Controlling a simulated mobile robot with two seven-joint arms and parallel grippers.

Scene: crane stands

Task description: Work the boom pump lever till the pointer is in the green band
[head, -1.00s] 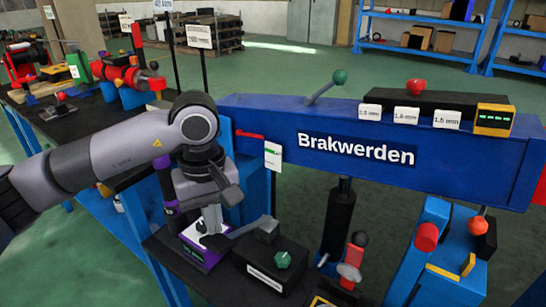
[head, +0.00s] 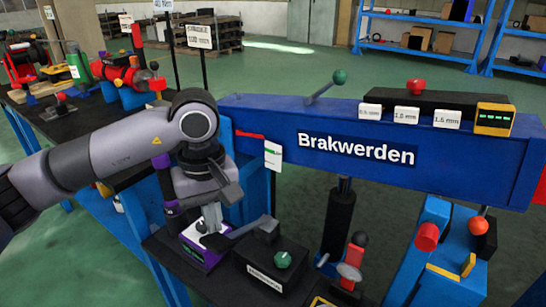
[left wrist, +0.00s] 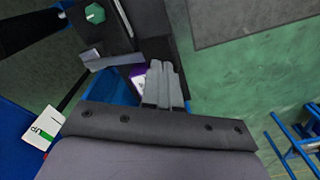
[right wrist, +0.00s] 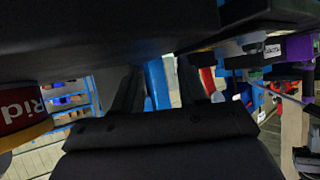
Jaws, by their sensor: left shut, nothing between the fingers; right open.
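My left gripper (head: 212,218) is shut with nothing between its fingers. It points down at the near end of a grey lever (head: 248,229) on a black pump box with a green knob (head: 283,259). In the left wrist view the closed fingertips (left wrist: 163,72) are beside the lever plate (left wrist: 110,61); whether they touch it is unclear. A red pointer (head: 250,135) stands out from the blue boom (head: 450,160) near the top of a white card (head: 273,157) with a green band. The pointer appears above the band. My right gripper (right wrist: 160,88) is open and empty in its wrist view.
A purple-edged box (head: 197,256) sits under the left gripper, partly hidden. A black cylinder (head: 338,220) stands under the boom, with a red-handled part (head: 351,268) nearby. A blue stand (head: 432,250) is at the right.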

